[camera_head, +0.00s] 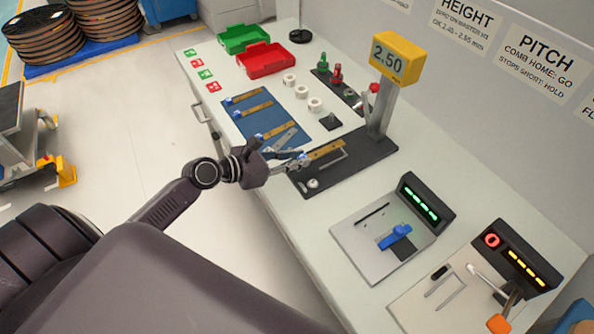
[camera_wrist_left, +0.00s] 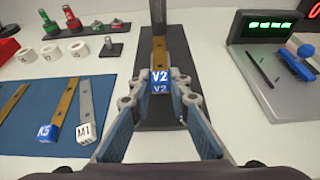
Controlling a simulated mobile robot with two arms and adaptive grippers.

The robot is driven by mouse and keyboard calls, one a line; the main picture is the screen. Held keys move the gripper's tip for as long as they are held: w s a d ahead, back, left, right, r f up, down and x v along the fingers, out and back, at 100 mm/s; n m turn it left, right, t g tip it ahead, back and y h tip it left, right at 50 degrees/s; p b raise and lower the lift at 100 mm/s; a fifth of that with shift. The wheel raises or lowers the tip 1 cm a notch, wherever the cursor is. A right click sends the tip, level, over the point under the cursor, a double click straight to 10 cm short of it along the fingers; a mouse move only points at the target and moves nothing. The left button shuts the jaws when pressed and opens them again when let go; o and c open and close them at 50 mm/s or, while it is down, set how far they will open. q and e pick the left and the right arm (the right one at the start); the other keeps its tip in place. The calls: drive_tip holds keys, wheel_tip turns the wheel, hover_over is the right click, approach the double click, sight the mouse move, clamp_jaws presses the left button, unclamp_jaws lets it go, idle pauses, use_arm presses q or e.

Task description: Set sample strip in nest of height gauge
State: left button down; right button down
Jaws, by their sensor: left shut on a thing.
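My left gripper (camera_head: 301,161) is shut on a brown sample strip (camera_head: 326,149). In the left wrist view the gripper (camera_wrist_left: 160,92) holds the strip by its blue end, marked V2 (camera_wrist_left: 159,79). The strip points away from me over the dark base of the height gauge (camera_head: 381,154), near the thin nest frame (camera_head: 338,163). I cannot tell whether it touches the base. The gauge's yellow display (camera_head: 397,57) reads 2.50. My right gripper is not in view.
More strips, some tagged K5 (camera_wrist_left: 45,132) and M1 (camera_wrist_left: 83,132), lie on a blue mat (camera_head: 244,122). White rings (camera_head: 302,92) and green and red bins (camera_head: 266,60) stand behind. Two stations with lit panels (camera_head: 420,203) are on the right of the bench.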

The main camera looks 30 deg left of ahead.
sight(296, 175)
use_arm(q)
drive_tip(key=shift+f+b, duration=0.6)
drive_tip(key=shift+f, duration=1.7)
drive_tip(key=shift+f, duration=0.15)
drive_tip(key=c, duration=1.8)
unclamp_jaws()
drive_tip(key=shift+r, duration=0.2)
drive_tip(key=b+v, duration=0.1)
drive_tip(key=v, duration=0.9)
drive_tip(key=shift+s+a, duration=0.3)
drive_tip(key=shift+s+a+r, duration=0.25)
drive_tip(key=shift+s+r, duration=0.05)
drive_tip(key=shift+s, duration=0.2)
